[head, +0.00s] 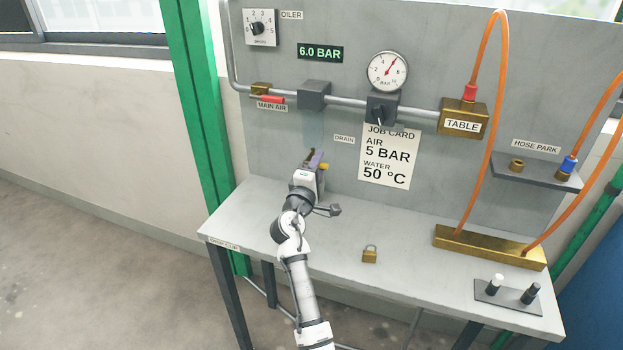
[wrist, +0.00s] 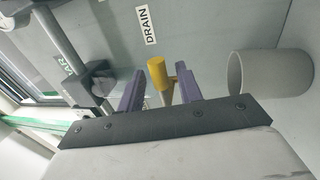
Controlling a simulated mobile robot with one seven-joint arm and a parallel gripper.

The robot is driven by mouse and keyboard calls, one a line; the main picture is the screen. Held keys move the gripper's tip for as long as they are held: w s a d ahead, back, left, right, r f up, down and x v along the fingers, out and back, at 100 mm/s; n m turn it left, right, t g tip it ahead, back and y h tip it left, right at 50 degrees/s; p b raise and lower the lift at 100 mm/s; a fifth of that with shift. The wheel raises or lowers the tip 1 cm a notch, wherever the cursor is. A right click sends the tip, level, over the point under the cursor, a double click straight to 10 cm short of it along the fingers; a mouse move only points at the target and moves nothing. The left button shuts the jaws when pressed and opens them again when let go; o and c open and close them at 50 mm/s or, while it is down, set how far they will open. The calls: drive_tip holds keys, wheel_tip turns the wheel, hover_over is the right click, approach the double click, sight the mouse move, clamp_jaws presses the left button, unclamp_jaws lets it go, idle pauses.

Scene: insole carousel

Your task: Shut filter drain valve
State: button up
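The drain valve's yellow body (wrist: 157,72) shows in the wrist view below the DRAIN label (wrist: 149,24), with a small yellow piece beside it. In the head view a bit of yellow (head: 324,166) shows at the right side of my gripper (head: 314,157). My gripper has purple fingers, and in the wrist view (wrist: 160,88) they stand apart on either side of the yellow valve parts. The right finger is very close to the small yellow piece; contact cannot be told. The valve handle's exact position is partly hidden.
A grey cup (wrist: 268,80) stands right of the fingers in the wrist view. The panel carries the main air valve (head: 272,99), gauge (head: 387,71) and job card (head: 387,157).

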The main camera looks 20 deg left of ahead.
drive_tip(key=s+f+b, duration=0.2)
drive_tip(key=s+b, duration=0.1)
drive_tip(key=s, duration=1)
drive_tip(key=shift+a+f, duration=0.25)
drive_tip(key=shift+f, duration=0.1)
